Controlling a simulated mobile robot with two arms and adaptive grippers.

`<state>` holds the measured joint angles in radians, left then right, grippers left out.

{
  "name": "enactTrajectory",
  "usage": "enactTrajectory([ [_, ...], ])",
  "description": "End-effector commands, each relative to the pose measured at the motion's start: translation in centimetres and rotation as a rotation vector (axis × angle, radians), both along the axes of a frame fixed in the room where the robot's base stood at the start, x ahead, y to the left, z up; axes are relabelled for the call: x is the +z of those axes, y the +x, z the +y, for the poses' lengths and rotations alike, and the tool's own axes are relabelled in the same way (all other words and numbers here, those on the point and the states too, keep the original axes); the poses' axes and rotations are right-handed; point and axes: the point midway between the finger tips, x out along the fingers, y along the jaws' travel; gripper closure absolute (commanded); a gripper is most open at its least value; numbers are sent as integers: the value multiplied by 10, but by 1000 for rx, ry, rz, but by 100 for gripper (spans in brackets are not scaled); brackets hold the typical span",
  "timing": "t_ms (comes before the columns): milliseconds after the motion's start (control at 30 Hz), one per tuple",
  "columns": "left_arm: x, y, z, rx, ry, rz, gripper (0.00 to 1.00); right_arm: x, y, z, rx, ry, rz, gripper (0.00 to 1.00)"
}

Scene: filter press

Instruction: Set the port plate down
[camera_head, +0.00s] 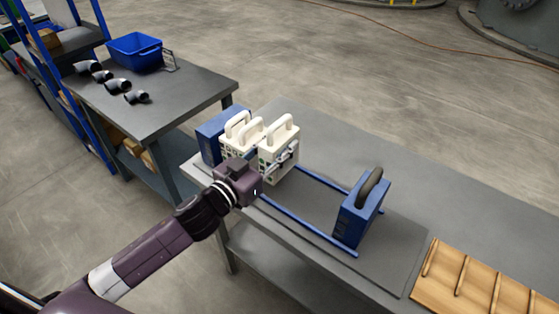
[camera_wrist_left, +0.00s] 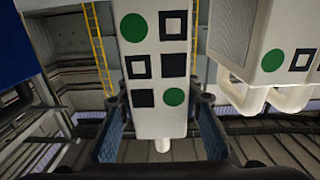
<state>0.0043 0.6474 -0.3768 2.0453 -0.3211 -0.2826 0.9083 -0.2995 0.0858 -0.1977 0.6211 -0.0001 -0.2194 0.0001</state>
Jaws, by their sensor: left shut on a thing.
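My left gripper (camera_head: 284,160) is shut on a cream port plate (camera_head: 286,134) with a loop handle on top. The left wrist view shows this plate (camera_wrist_left: 157,70) between the gripper's two fingers (camera_wrist_left: 160,108), its edge marked with green dots and black squares. The plate looks upright over the press's blue rails (camera_head: 305,222). I cannot tell whether it bears on them. More cream plates (camera_head: 236,138) with handles stand just left of it; they also show in the left wrist view (camera_wrist_left: 262,40), with a gap between. My right gripper is not in view.
A blue end block (camera_head: 210,143) stands left of the plates. Another blue block (camera_head: 357,218) with a dark handle stands at the rails' right end. The rails between are clear. A wooden rack (camera_head: 470,280) lies at right. A side table (camera_head: 195,92) holds a blue bin (camera_head: 134,52) and black fittings.

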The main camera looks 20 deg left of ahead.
Motion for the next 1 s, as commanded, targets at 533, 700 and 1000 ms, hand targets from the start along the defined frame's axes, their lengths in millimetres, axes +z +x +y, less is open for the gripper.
enactTrajectory([
  [533,-45,0,0,-2,0,-4,100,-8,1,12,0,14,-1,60],
  [700,-46,0,0,-2,0,-3,100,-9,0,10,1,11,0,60],
  [1000,-50,0,0,-1,0,0,50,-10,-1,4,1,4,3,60],
])
